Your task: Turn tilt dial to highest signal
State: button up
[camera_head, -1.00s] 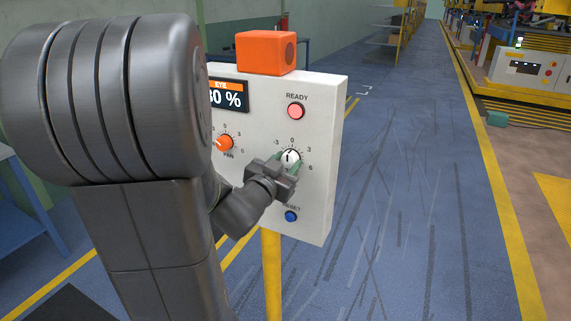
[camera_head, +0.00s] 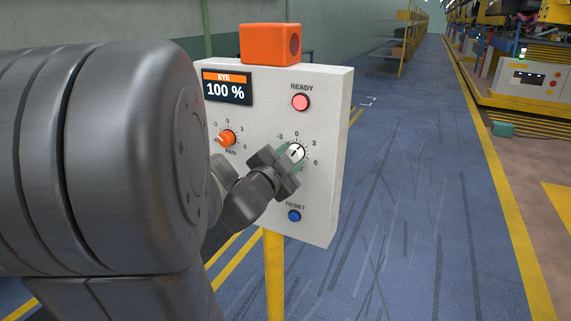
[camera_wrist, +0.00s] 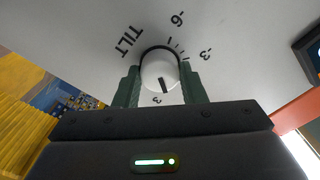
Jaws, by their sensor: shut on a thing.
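The white tilt dial (camera_head: 295,152) is on the right side of the grey control panel (camera_head: 322,190), inside a printed scale. Its dark pointer mark is turned toward the upper right in the head view. My gripper (camera_head: 285,163) is shut on the dial. In the wrist view the two green fingers (camera_wrist: 159,88) press on either side of the dial (camera_wrist: 158,72), near the word TILT. The display (camera_head: 227,88) reads EYE 100 %. My gripper hides part of the dial and the lower left of its scale.
The orange pan dial (camera_head: 226,138) is left of the tilt dial. A red READY light (camera_head: 300,102) is above it and a blue RESET button (camera_head: 294,215) below. An orange box (camera_head: 270,45) sits on top of the panel. Open floor lies to the right.

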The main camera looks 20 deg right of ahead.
jog(key=shift+m, duration=0.4)
jog(key=o, duration=1)
jog(key=v, duration=1.4)
jog(key=shift+w+d, duration=0.1)
jog(key=x, duration=1.3)
jog(key=shift+w+d, duration=0.25)
jog(key=shift+d, duration=0.05)
